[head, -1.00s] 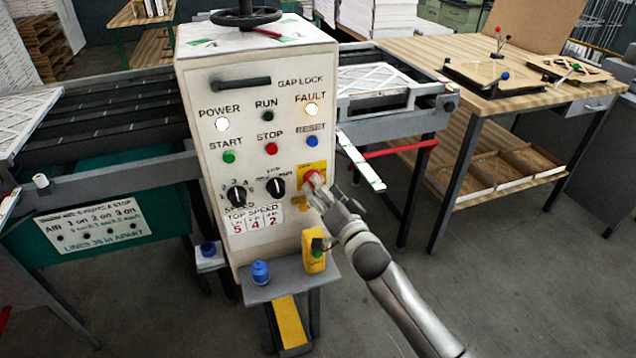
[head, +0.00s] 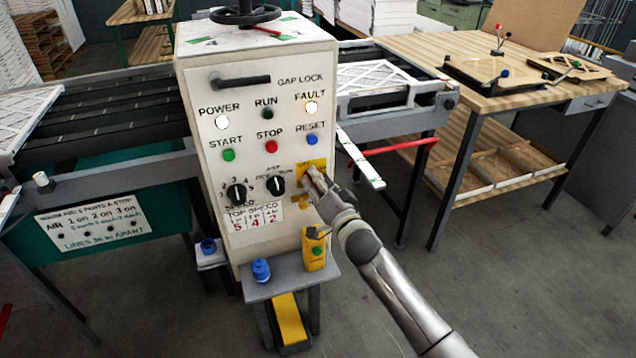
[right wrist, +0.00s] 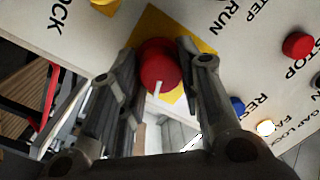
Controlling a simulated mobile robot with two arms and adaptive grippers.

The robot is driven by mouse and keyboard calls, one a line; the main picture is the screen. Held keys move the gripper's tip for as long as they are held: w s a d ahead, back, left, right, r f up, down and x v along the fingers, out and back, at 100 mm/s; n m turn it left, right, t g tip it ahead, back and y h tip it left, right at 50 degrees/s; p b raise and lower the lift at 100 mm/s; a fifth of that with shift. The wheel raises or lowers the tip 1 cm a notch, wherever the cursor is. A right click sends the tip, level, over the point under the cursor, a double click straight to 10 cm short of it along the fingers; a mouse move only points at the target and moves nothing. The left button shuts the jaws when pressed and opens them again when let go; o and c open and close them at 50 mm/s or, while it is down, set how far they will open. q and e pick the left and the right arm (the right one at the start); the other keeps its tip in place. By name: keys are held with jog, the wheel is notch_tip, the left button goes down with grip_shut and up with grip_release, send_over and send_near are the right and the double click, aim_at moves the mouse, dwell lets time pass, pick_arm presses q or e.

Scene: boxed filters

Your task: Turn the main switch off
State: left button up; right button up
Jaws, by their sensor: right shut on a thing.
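The main switch is a round red knob (right wrist: 158,62) with a small white mark, on a yellow plate (head: 315,164) low on the right side of the white control cabinet (head: 225,185). My right gripper (head: 316,182) is at the plate. In the right wrist view its two fingers stand on either side of the knob and are shut on it. In the head view the fingers hide most of the knob. The POWER lamp (head: 222,122) and FAULT lamp (head: 311,107) are lit white; the RUN lamp (head: 268,114) is dark. My left gripper is not in view.
Two black selector knobs (head: 275,185) sit left of the plate. A yellow box with a green button (head: 315,250) and a blue-capped item (head: 261,271) are on a shelf below. A red bar (head: 400,149) and a wooden workbench (head: 440,55) are to the right.

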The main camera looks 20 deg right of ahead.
jog(key=shift+c, duration=0.2)
jog(key=n+p, duration=0.1)
jog(key=n, duration=0.4)
jog(key=n+h+p, duration=0.1)
jog(key=n, duration=0.5)
jog(key=n+p, duration=0.1)
jog(key=n, duration=0.4)
jog(key=shift+a+r+n+g+h, duration=0.15)
jog(key=shift+a+n+g+h, duration=0.15)
jog(key=shift+n+g, duration=0.1)
dwell(0.5)
jog(key=o, duration=1)
jog(key=shift+o, duration=0.2)
jog(key=shift+s, duration=0.15)
